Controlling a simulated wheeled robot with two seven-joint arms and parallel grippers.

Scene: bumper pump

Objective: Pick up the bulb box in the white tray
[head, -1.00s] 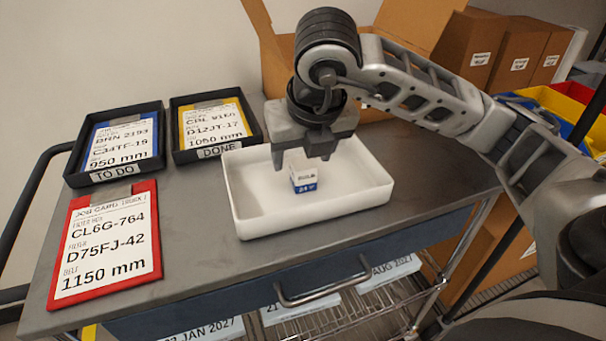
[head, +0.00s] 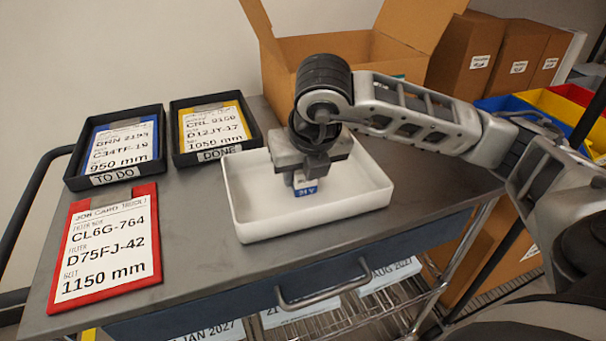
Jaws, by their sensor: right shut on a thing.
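The bulb box (head: 305,188) is a small white and blue carton in the white tray (head: 262,229). Only its lower blue front shows. My right gripper (head: 307,172) is down over the box from above, shut on it, and hides its upper part. Whether the box touches the tray floor cannot be told. My left gripper is not in view.
The tray stands on a grey cart top (head: 190,240). To its left lie a TO DO tray (head: 117,178), a DONE tray (head: 218,155) and a red job card (head: 107,244). An open cardboard box (head: 340,50) stands behind. The tray is otherwise empty.

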